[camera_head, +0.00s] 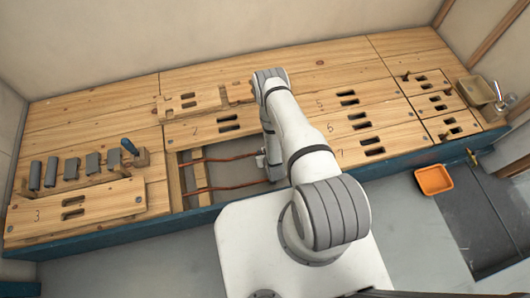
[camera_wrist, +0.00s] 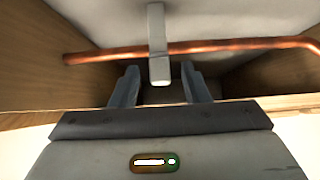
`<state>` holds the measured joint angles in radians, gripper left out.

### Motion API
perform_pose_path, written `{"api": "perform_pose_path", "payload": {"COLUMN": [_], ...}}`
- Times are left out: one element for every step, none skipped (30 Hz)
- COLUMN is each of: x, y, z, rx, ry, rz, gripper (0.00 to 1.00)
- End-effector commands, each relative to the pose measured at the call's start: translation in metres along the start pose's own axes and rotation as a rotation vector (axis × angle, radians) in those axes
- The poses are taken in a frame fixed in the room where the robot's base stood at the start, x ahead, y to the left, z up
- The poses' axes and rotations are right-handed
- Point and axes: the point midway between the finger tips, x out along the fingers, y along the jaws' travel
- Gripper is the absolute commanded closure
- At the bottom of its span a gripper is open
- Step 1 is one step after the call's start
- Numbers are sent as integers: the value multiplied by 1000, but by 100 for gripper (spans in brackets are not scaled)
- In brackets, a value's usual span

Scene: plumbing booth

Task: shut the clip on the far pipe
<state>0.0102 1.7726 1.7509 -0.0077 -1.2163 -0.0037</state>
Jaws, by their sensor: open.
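Two copper pipes run through the open bay in the wooden floor. The far pipe (camera_head: 218,159) and the near pipe (camera_head: 225,188) both pass out of sight behind my arm. In the wrist view one copper pipe (camera_wrist: 225,47) crosses the picture; I take it for the far one. A pale grey clip (camera_wrist: 157,42) has a bar crossing in front of this pipe, its end below the pipe. Whether the clip is latched cannot be told. My gripper (camera_wrist: 162,88) is open, its two dark fingers apart on either side of the bar's lower end, with nothing held.
A loose panel marked 3 (camera_head: 75,214) lies at the left near several grey blocks (camera_head: 92,163) and a blue-handled tool (camera_head: 129,146). Wooden walls (camera_wrist: 275,75) flank the bay. An orange tray (camera_head: 434,180) sits on the grey floor at right.

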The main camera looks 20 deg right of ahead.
Motion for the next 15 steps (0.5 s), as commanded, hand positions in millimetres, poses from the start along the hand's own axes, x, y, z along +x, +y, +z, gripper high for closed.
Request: {"api": "perform_pose_path", "payload": {"x": [-5, -8, -13, -17, -21, -26, -30, -35, -40, -43, -47, -51, -54, -56, -59], "y": [0, 0, 0, 0, 0, 0, 0, 0, 0, 0, 0, 0, 0, 0, 0], "z": [-6, -10, -15, -20, -25, -31, -36, -40, -46, -50, -53, -57, -60, -63, -66], "rx": [0, 0, 0, 0, 0, 0, 0, 0, 0, 0, 0, 0, 0, 0, 0], "ry": [1, 2, 1, 2, 3, 2, 3, 1, 2, 1, 1, 1, 1, 1, 1], "rz": [0, 0, 0, 0, 0, 0, 0, 0, 0, 0, 0, 0, 0, 0, 0], "gripper": [58, 58, 58, 58, 58, 58, 58, 58, 58, 58, 58, 58, 58, 58, 58]}}
